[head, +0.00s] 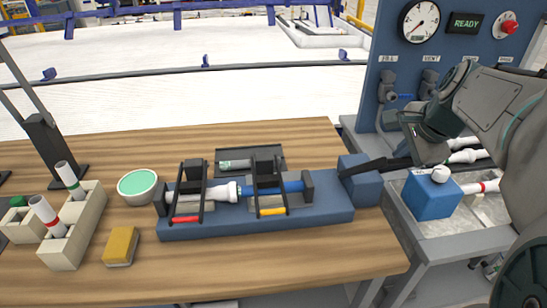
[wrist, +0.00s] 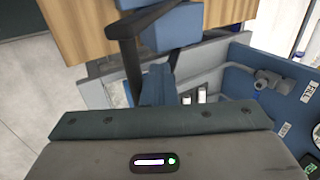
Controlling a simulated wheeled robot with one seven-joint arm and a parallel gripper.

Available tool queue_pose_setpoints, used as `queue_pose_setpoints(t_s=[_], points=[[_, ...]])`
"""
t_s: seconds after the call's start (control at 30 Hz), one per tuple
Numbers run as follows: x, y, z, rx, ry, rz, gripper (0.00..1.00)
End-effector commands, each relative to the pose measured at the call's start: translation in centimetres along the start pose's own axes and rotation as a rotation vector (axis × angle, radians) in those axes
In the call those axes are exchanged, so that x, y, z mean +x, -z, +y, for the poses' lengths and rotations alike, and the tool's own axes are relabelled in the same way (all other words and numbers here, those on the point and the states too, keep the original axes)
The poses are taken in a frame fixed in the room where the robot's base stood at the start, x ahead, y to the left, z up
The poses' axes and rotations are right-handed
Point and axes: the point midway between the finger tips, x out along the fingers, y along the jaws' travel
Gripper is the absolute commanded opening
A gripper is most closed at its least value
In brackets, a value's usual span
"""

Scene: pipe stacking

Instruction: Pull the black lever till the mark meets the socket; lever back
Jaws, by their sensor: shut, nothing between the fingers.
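A blue fixture (head: 335,202) lies on the wooden table and holds a white pipe with a wide socket end (head: 226,192) and a blue pipe (head: 288,188) in line. The blue pipe's end meets the socket; the mark is too small to read clearly. The black lever (head: 372,168) sticks out from the blue block at the fixture's right end, and shows in the wrist view (wrist: 131,62). My gripper (head: 412,150) is shut and empty at the lever's outer end. I cannot tell whether it touches the lever.
Two black clamps, one with a red tab (head: 186,219) and one with a yellow tab (head: 273,211), span the pipes. A green-filled bowl (head: 138,186), yellow sponge (head: 121,246) and beige pipe rack (head: 78,232) stand left. A blue box (head: 431,196) and a gauge panel (head: 385,75) are at right.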

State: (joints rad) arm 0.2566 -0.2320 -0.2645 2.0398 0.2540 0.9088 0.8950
Motion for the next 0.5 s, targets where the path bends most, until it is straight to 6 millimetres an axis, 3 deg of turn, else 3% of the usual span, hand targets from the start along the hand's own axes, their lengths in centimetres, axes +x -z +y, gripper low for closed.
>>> queue_pose_setpoints(t_s=[0.5], points=[[0.28, 0.02, 0.82, 0.001, -0.002, 0.0, 0.0]])
